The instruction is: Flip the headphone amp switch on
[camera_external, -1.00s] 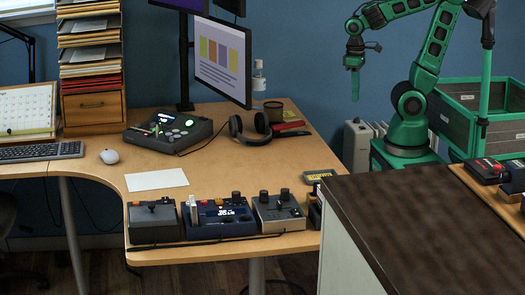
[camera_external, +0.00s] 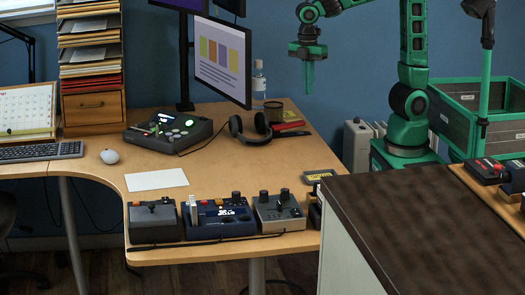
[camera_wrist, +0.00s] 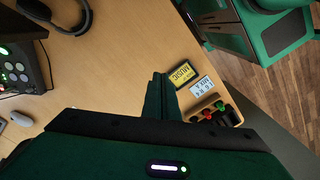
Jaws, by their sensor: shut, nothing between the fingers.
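A black sloped console (camera_external: 170,133) with a small screen and lit green and white round controls stands on the desk (camera_external: 240,165); the headphones (camera_external: 250,128) lie to its right, with a cable running toward it. In the wrist view part of the console (camera_wrist: 18,68) and headphones (camera_wrist: 62,18) show at the left. Three boxes with knobs line the front edge: grey (camera_external: 153,222), blue (camera_external: 218,216) and tan (camera_external: 279,212). I cannot tell which unit is the headphone amp or make out its switch. My gripper (camera_external: 308,86) is shut, empty and points down, right of the monitor.
A monitor (camera_external: 222,62) on a pole rises behind the headphones. A clear bottle (camera_external: 258,76) and a dark mug (camera_external: 273,111) stand near the back edge. A dark counter (camera_external: 420,225) is at front right. A yellow plate (camera_wrist: 181,74) lies near the desk's right edge. The desk's right middle is clear.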

